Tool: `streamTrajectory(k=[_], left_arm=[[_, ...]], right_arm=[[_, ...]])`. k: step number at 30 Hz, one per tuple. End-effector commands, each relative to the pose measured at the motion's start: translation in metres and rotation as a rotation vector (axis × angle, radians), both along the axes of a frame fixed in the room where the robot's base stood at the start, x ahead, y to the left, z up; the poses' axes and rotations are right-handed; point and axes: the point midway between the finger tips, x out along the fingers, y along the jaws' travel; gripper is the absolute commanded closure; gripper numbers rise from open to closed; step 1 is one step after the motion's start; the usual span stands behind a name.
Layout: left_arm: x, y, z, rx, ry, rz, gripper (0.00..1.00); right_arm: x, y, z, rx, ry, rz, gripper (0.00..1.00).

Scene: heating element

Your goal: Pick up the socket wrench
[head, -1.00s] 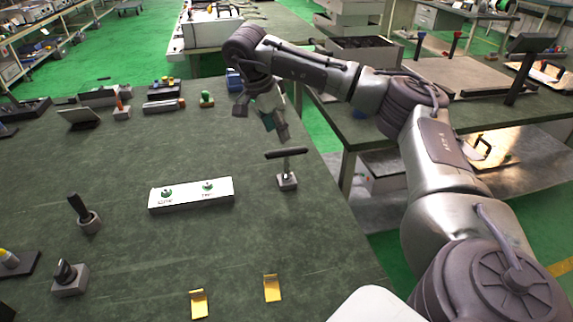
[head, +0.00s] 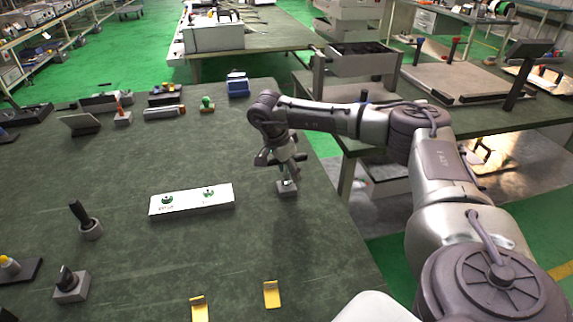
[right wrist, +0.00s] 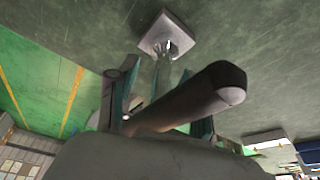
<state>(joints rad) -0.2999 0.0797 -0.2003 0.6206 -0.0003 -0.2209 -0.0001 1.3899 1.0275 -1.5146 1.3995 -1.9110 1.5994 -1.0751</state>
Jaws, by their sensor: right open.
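The socket wrench, with a dark T-handle (right wrist: 195,98) and a metal shaft, stands upright in a small square base (head: 287,187) near the right edge of the green table. My right gripper (head: 284,165) is open and pointed down over it, hiding most of the handle in the head view. In the right wrist view the handle lies large and close across the open fingers (right wrist: 160,75), with the base (right wrist: 167,38) beyond. I cannot tell whether the fingers touch it. My left gripper is not in view.
A white block with green knobs (head: 191,200) lies left of the wrench. Two yellow brackets (head: 272,294) lie near the front. A black-handled tool in a round holder (head: 90,222) stands at left. Several items line the back, including a blue box (head: 238,86).

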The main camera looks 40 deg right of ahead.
Motion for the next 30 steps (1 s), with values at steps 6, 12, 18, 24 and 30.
streamTrajectory(k=[6, 12, 18, 24, 30], left_arm=[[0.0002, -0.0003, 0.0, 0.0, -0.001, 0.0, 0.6], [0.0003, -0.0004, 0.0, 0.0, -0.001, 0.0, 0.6], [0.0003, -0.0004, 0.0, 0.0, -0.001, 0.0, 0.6], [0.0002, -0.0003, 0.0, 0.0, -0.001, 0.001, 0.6], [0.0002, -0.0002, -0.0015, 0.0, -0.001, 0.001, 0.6]], right_arm=[[0.0, -0.0004, -0.0009, 0.0, 0.0, 0.0, 0.5], [0.0, -0.0002, -0.0008, 0.0, 0.0, 0.0, 0.83], [-0.0001, -0.0001, -0.0008, 0.0, 0.0, 0.0, 1.0], [0.0001, 0.0, -0.0004, 0.0, 0.0, 0.0, 1.0], [0.0003, -0.0001, 0.0059, 0.0, 0.0, -0.001, 1.0]])
